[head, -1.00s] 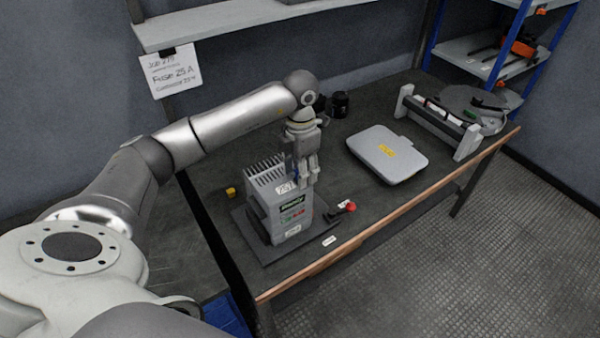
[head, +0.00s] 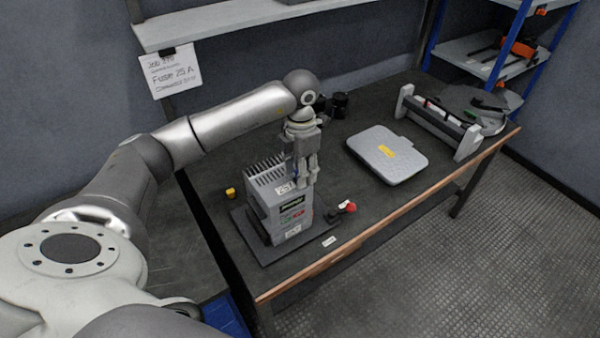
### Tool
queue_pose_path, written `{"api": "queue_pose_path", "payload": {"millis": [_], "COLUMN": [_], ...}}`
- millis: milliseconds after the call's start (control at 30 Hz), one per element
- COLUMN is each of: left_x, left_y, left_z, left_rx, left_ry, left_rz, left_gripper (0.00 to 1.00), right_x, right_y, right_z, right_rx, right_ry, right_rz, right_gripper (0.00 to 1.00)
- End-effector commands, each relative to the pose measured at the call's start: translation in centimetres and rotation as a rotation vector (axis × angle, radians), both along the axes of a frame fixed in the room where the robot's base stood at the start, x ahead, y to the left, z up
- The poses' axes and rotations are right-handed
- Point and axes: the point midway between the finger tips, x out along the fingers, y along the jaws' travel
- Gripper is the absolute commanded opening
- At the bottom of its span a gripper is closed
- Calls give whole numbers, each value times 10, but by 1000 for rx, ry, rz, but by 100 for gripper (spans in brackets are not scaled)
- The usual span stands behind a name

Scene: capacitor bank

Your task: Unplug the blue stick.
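A grey capacitor bank unit (head: 283,207) with a slotted top and a green and red label stands on a dark base plate on the workbench. My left gripper (head: 306,178) points down at the right side of the unit's top. A small bit of blue (head: 295,174), which may be the blue stick, shows at the left edge of the fingers; the rest of it is hidden. The fingers are too small and too overlapped to tell whether they are closed on it. My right gripper is not in view.
A small yellow block (head: 230,193) lies left of the unit. A red and black connector (head: 345,208) lies to its right. A grey case (head: 387,154) and a grey rack (head: 438,122) stand farther right on the workbench (head: 400,206).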

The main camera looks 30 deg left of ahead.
Motion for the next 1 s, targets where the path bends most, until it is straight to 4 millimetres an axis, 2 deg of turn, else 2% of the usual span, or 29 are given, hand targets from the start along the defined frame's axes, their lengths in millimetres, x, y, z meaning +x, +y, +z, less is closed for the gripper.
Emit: {"api": "queue_pose_path", "payload": {"millis": [33,267,567,1000], "left_x": [0,0,0,0], "left_y": [0,0,0,0], "left_z": [0,0,0,17], "left_rx": [0,-1,-1,-1], "left_ry": [0,0,0,0], "left_rz": [0,0,0,0], "left_gripper": [29,0,0,0], "right_x": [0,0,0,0], "right_y": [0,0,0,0], "right_z": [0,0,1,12], "right_rx": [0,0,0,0], "right_ry": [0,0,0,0], "right_rz": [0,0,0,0], "right_gripper": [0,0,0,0]}}
